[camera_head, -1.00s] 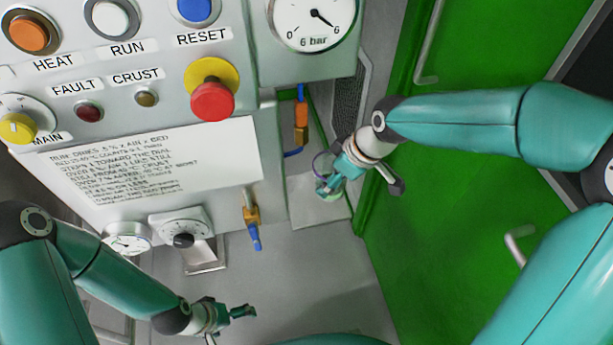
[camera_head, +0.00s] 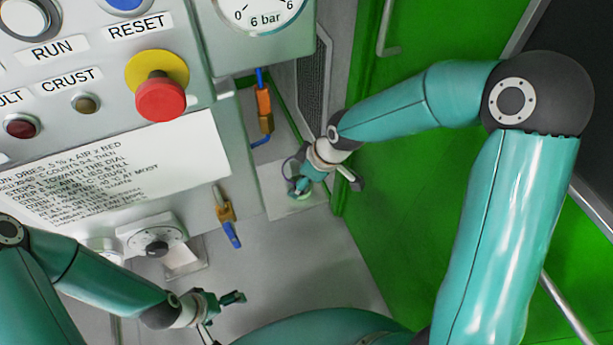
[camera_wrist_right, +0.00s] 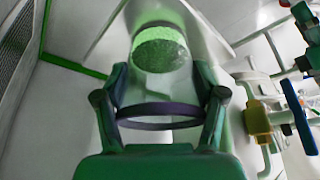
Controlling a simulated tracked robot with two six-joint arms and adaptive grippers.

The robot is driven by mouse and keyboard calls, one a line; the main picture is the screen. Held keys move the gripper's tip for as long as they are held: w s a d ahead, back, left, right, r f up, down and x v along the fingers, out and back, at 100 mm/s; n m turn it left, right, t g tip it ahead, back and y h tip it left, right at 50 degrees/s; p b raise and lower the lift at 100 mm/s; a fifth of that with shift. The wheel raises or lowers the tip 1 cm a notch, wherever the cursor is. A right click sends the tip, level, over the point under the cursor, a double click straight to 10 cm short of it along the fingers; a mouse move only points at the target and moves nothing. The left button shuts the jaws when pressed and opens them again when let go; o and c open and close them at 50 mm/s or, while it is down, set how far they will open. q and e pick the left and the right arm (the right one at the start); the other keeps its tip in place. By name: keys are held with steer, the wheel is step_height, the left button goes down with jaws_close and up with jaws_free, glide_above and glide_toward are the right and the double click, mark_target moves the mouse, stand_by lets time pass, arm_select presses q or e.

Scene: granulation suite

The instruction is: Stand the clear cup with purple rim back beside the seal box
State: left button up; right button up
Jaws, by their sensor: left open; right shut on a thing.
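The clear cup with purple rim (camera_wrist_right: 158,75) is between the fingers of my right gripper (camera_wrist_right: 160,95), which is shut on it. Its dark purple rim faces the wrist camera, and its far end looks green and speckled. In the head view, the cup (camera_head: 289,168) is mostly hidden by my right gripper (camera_head: 300,182), over a pale surface at the panel's foot. I cannot tell whether the cup touches that surface. My left gripper (camera_head: 232,299) is open and empty at the lower left. I cannot pick out the seal box for certain.
A control panel with a red stop button (camera_head: 160,97) and a written sheet (camera_head: 120,185) fills the left. A blue-handled valve (camera_head: 226,217) sticks out below it. An orange and blue fitting (camera_head: 264,108) is close above my right gripper. A green door (camera_head: 400,200) stands right.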

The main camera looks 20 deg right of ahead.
steer(key=o, duration=1.3)
steer(key=p+v, duration=0.1)
steer(key=v, duration=1.1)
